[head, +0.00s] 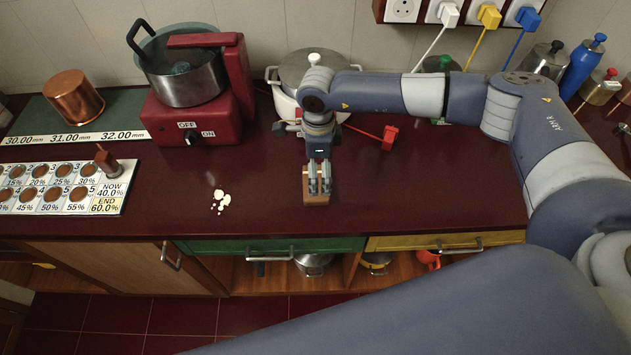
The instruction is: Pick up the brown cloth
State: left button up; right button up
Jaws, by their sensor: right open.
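A small tan-brown piece (316,201), which I take for the brown cloth, is on the dark red counter near its front edge. It looks compact and block-like from here. My right gripper (319,186) points down right over it, with its fingers open at the piece. The fingers hide part of it, and I cannot tell whether they touch it. My left gripper is out of view.
White crumbs (220,201) lie left of the gripper. A red machine with a steel pot (183,78), a lidded white pot (305,72) and a red-handled item (387,135) stand behind. A numbered board (68,186) is at left. The counter at right front is clear.

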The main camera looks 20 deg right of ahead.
aim_at(319, 200)
jog(key=shift+f, duration=0.25)
jog(key=f+p, duration=0.1)
jog(key=f, duration=0.2)
jog(key=f+p, duration=0.1)
jog(key=shift+a+f+p, duration=0.15)
jog(key=shift+a+p, duration=0.15)
jog(key=shift+p, duration=0.05)
jog(key=shift+f, duration=0.3)
jog(key=c, duration=0.8)
